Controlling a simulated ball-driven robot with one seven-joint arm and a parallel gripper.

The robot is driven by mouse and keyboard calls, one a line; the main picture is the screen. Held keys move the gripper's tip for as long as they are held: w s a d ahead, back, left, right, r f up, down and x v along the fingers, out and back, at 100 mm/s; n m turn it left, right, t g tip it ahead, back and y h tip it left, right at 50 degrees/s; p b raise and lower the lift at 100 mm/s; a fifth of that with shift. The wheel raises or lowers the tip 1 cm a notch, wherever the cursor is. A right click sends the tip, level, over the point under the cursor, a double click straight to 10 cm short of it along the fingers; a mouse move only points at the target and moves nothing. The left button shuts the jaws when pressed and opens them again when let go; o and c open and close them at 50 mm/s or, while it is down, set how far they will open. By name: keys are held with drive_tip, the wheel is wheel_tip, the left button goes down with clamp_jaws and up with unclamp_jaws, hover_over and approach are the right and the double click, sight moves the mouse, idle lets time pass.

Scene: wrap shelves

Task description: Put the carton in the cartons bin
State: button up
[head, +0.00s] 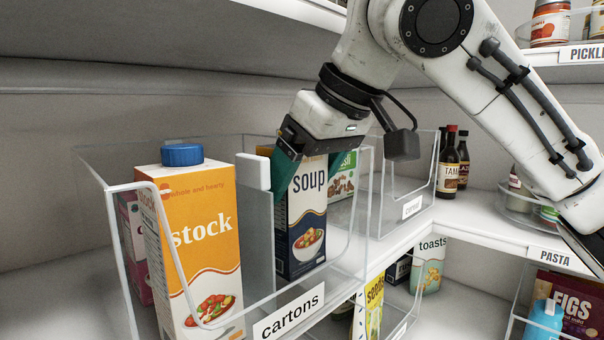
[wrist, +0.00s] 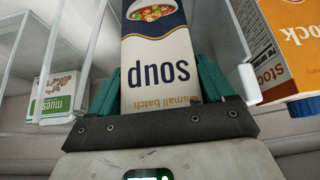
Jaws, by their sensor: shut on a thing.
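The soup carton (head: 307,218), dark blue and white with a soup bowl picture, stands upright inside the clear cartons bin (head: 120,186). My gripper (head: 300,168) is at the top of it, with green fingers on either side. In the wrist view the soup carton (wrist: 158,62) appears upside down between the fingers (wrist: 165,90), which are shut on it. The bin's label (head: 289,313) reads "cartons". The carton's base is seen through the clear front wall; I cannot tell whether it touches the bin floor.
An orange stock carton (head: 203,240) with a blue cap stands in the left of the bin, beside a white divider (head: 254,172). A green muesli box (head: 343,177) stands behind the soup carton. A clear cereal bin (head: 405,180) is to the right, with dark bottles (head: 449,160) beyond. A shelf (head: 200,35) overhangs above.

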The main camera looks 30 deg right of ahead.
drive_tip(key=shift+f, duration=0.45)
drive_tip(key=o, duration=1.5)
drive_tip(key=v, duration=1.3)
drive_tip(key=shift+w+r, duration=0.2)
drive_tip(key=shift+w, duration=0.05)
drive_tip(key=shift+a, duration=0.15)
